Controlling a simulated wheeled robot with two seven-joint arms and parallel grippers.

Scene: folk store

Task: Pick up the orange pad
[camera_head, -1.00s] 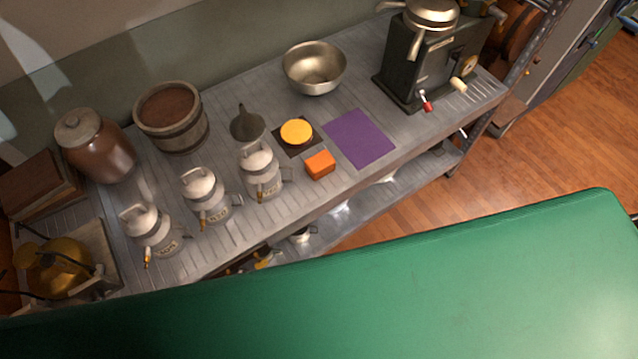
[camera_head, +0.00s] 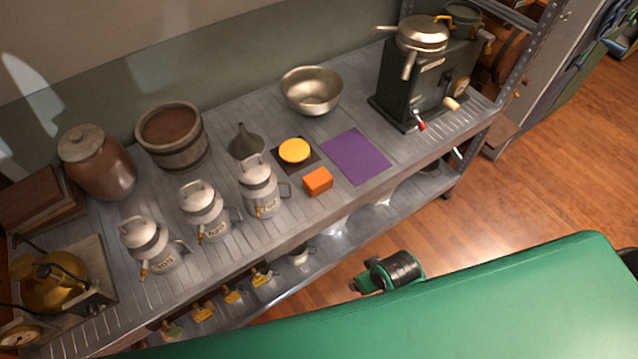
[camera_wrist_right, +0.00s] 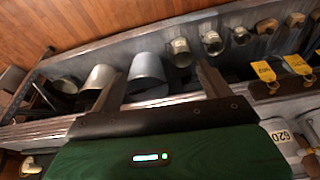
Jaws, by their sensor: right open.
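A round orange-yellow pad (camera_head: 294,150) lies on a dark square mat (camera_head: 281,160) at the middle of the metal bench. A small orange block (camera_head: 318,181) sits just in front of it, and a flat purple sheet (camera_head: 356,157) lies to its right. My right gripper (camera_wrist_right: 157,76) shows in its wrist view with two dark fingers spread apart and nothing between them. That view looks at a lower shelf; neither orange thing shows there. In the head view a green and black part (camera_head: 390,272), probably of my right arm, is in front of the bench, well apart from the pad. My left gripper is out of view.
A funnel (camera_head: 245,142) and metal canisters (camera_head: 259,187) stand left of the pad. A steel bowl (camera_head: 312,91) is behind it, and a dark machine (camera_head: 425,75) stands at right. The lower shelf carries metal containers (camera_wrist_right: 148,74) and yellow tags (camera_wrist_right: 263,71).

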